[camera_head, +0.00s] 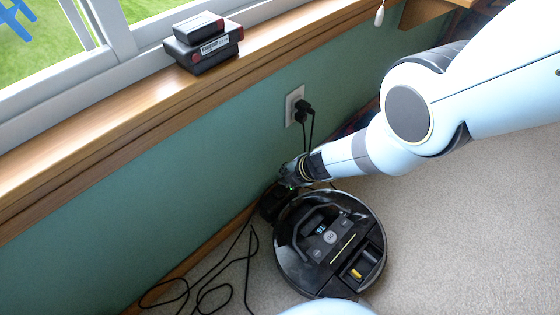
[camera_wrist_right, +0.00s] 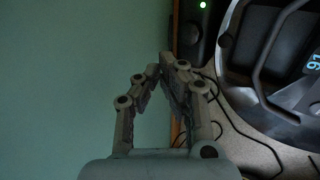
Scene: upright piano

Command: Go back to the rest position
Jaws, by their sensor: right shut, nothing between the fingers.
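My right arm reaches in from the right, and its gripper (camera_head: 287,178) is low by the green wall, just above the black dock of the robot vacuum (camera_head: 330,243). In the right wrist view, the fingers of my right gripper (camera_wrist_right: 165,68) meet at the tips with nothing between them. The dock (camera_wrist_right: 197,25), with a lit green light, and part of the vacuum (camera_wrist_right: 265,75) lie to the right of the fingers there. Whether the gripper touches the dock I cannot tell. My left gripper is not in view.
Two black-and-red boxes (camera_head: 203,52) are stacked on the wooden windowsill (camera_head: 110,115). Black plugs (camera_head: 302,107) sit in the wall outlet, with cords hanging down. A loose black cable (camera_head: 215,282) lies along the wall. Carpet (camera_head: 470,235) is clear at right.

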